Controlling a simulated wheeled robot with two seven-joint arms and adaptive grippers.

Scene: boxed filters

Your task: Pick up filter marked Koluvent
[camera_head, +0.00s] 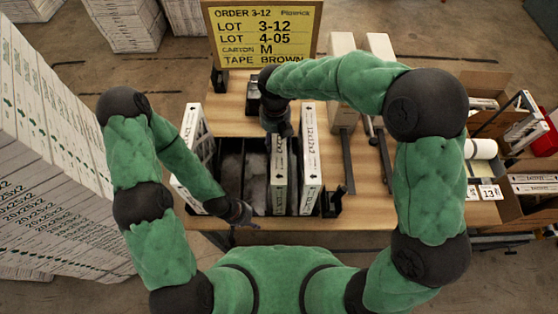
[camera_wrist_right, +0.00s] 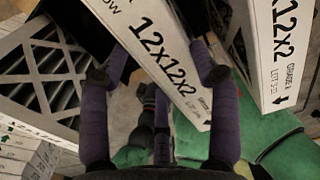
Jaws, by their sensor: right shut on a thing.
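Several boxed filters with white edges stand upright in a dark slotted rack (camera_head: 232,147) on the table. My right gripper (camera_head: 277,132) is over a filter (camera_head: 278,178) near the rack's middle. In the right wrist view, my right gripper (camera_wrist_right: 160,72) has its purple fingers on either side of this filter (camera_wrist_right: 150,45), which reads 12x12x2. No Koluvent name is legible on it. A second 12x12x2 filter (camera_head: 311,155) stands just to its right. My left gripper (camera_head: 240,212) is low at the rack's front left; its fingers are too small to read.
A filter with a lattice face (camera_head: 194,128) stands at the rack's left. A yellow order sign (camera_head: 262,36) stands behind. Tall filter stacks (camera_head: 50,160) fill the left side. Cartons (camera_head: 530,190) and a paper roll (camera_head: 481,148) are at right. Bare tabletop (camera_head: 365,190) shows right of the rack.

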